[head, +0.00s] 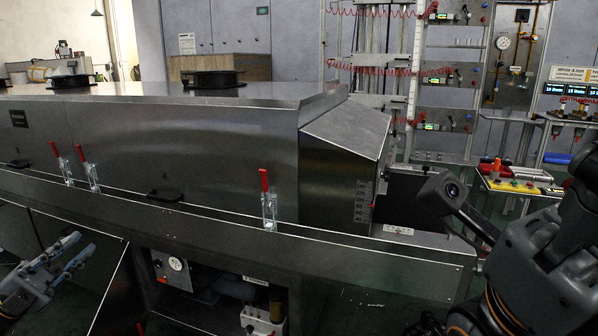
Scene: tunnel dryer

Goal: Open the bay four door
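The tunnel dryer's long steel hood (200,145) runs across the view. Its front has a wide door panel (190,165) with a black handle (165,196) at its lower edge. An upright red-handled toggle clamp (93,180) stands at this panel's left and another (267,200) at its right. The panel looks closed. A second panel with a black handle (17,164) and clamp (62,167) is at the left. I cannot read any bay number. My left gripper (83,251) is low at the left, open and empty, apart from the dryer. My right gripper is out of view.
A steel ledge (230,238) runs below the panels. An open lower cabinet (215,285) holds a gauge and fittings. A sloped end hood (340,150) is at the dryer's right.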

